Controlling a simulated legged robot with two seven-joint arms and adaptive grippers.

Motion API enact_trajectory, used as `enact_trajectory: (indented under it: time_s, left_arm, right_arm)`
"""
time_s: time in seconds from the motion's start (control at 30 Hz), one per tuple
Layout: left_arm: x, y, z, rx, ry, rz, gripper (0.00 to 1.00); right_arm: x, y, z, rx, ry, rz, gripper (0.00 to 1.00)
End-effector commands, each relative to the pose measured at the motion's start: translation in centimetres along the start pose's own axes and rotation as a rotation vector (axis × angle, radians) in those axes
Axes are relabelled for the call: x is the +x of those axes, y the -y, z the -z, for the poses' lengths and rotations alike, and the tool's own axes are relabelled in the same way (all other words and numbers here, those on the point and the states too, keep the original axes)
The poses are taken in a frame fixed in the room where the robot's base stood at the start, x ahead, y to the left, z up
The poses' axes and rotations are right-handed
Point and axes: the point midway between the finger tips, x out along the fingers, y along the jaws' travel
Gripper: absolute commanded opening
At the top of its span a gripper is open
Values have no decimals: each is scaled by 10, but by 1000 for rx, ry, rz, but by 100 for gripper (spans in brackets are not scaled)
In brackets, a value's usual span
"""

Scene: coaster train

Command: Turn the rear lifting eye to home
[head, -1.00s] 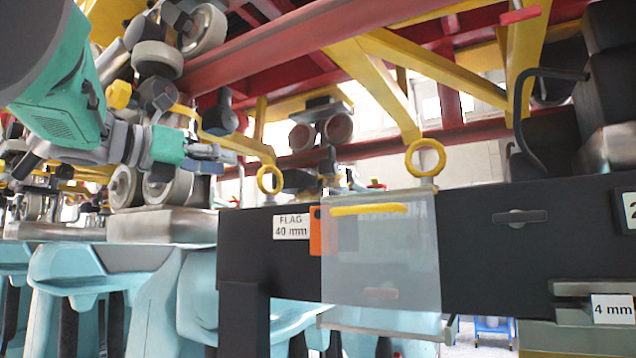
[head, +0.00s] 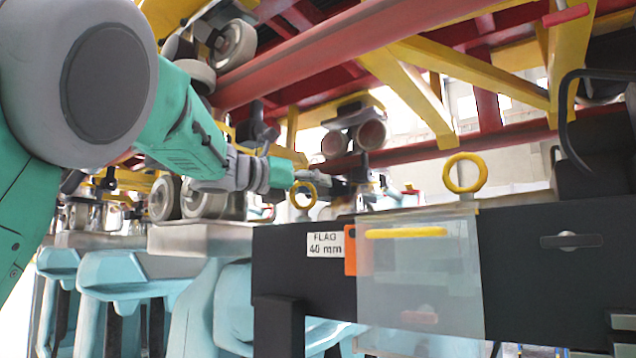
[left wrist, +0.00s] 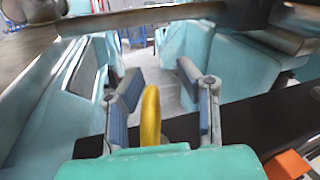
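Two yellow lifting eyes stand on the black beam (head: 520,260). The left-hand eye (head: 303,206) shows partly as a ring in the head view, with my left gripper (head: 348,187) overlapping it. The right-hand eye (head: 447,176) faces the head camera as a full ring, clear of my arm. In the left wrist view, one yellow eye (left wrist: 150,115) appears nearly edge-on between the two blue-padded fingers of my left gripper (left wrist: 160,92). The fingers are apart, with a gap visible on both sides of the eye. My right gripper is in neither view.
A translucent panel (head: 420,285) with a yellow bar hangs in front of the beam, beside an orange flag (head: 350,250) and a "FLAG 40 mm" label (head: 325,245). Red rails (head: 340,45) and yellow struts run overhead. Pale blue supports (head: 130,285) stand at left.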

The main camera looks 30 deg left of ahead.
Motion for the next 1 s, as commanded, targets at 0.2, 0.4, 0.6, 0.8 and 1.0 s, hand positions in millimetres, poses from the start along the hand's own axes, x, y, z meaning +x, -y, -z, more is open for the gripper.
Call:
enact_trajectory:
  time_s: [0.2, 0.4, 0.6, 0.8, 1.0]
  left_arm:
    - [4, -2, -1, -2, 3, 0, 31]
    - [5, 0, 0, 0, 2, 0, 17]
    - [6, 2, 0, 1, 0, 0, 0]
    - [5, 1, 0, 0, 1, 2, 0]
    - [5, 0, 0, 0, 0, 8, 0]
  right_arm:
    - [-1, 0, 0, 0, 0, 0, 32]
    - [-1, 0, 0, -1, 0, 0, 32]
    - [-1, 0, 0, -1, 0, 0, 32]
    - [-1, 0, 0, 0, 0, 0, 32]
    - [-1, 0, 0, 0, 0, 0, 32]
